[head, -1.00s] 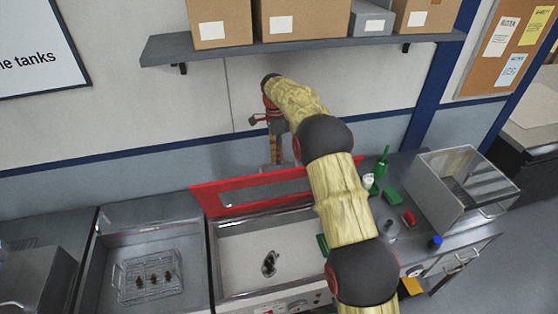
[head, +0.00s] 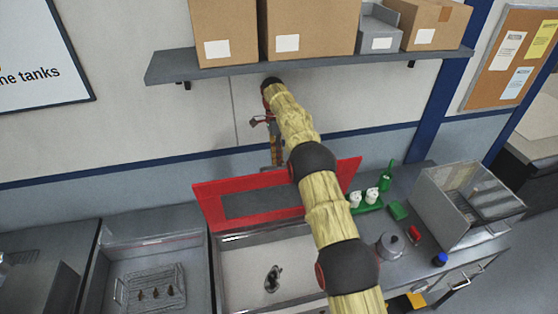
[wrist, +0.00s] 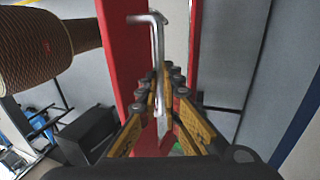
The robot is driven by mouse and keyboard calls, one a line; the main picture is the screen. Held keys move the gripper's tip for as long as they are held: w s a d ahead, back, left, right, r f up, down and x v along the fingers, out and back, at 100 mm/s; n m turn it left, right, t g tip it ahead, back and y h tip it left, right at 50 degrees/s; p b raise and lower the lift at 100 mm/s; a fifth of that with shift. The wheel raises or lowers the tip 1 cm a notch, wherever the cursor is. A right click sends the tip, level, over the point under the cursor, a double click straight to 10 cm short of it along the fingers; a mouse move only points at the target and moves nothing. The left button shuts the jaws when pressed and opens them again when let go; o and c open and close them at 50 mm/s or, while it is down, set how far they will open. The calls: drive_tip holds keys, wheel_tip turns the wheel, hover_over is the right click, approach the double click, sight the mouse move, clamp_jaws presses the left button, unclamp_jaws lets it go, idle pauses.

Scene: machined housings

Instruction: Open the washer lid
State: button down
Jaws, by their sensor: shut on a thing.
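The washer lid (head: 209,203) is a red frame with a dark panel, raised along the back of the open washer tank (head: 245,262). In the wrist view its red frame (wrist: 115,45) fills the middle. My gripper (head: 276,155) is at the lid's far upper edge, and its tips are partly hidden by the lid in the head view. In the wrist view the yellow fingers of my gripper (wrist: 163,85) are closed around the bent metal handle (wrist: 156,50) of the lid. The handle is hidden in the head view.
A dark metal part (head: 273,278) lies inside the tank. A wire basket (head: 152,288) with small parts sits in the left basin.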

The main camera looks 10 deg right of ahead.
drive_tip(key=shift+s+f+g, duration=0.1)
drive_tip(key=shift+f+g, duration=0.2)
drive_tip(key=shift+f, duration=1.1)
drive_tip(key=c, duration=2.2)
unclamp_jaws()
drive_tip(key=shift+o, duration=1.2)
drive_tip(key=shift+w+f, duration=0.15)
drive_tip(key=shift+w, duration=0.55)
drive_tip(key=shift+o, duration=0.3)
wheel_tip(320, 180, up, 11)
drive_tip(key=shift+s, duration=0.45)
